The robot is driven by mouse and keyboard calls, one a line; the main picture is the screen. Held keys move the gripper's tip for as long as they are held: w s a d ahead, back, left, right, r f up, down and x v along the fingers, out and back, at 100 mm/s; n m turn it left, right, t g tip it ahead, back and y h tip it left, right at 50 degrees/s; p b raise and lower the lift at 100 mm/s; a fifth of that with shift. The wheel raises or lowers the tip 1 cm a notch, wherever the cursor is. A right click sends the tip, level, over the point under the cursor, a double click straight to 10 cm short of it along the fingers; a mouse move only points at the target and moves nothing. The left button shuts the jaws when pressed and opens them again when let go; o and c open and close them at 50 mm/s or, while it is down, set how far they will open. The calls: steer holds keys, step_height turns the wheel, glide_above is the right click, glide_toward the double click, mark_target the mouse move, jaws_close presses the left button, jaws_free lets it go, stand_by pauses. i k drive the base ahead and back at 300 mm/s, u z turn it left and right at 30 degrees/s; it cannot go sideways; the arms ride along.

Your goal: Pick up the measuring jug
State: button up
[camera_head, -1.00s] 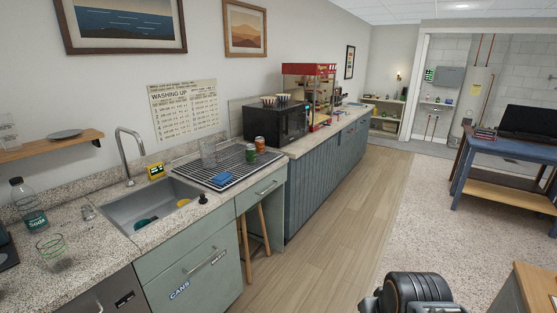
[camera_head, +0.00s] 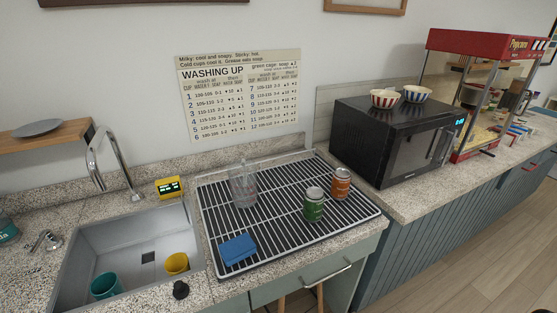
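The measuring jug (camera_head: 243,187) is clear and stands upright on the left back part of the black-and-white draining rack (camera_head: 275,220), right of the sink. A blue sponge or cloth (camera_head: 238,249) lies in front of it on the rack. A green can (camera_head: 314,205) and an orange can (camera_head: 340,184) stand to its right. My gripper is not in this view.
The sink (camera_head: 148,258) holds a teal cup (camera_head: 105,286) and a yellow cup (camera_head: 177,264). A tall tap (camera_head: 100,160) rises behind it, beside a small yellow display (camera_head: 169,187). A black microwave (camera_head: 394,138) carrying two striped bowls stands right of the rack.

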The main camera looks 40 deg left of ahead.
mark_target(242, 173)
steer(key=i, duration=1.05)
steer(key=u, duration=2.45)
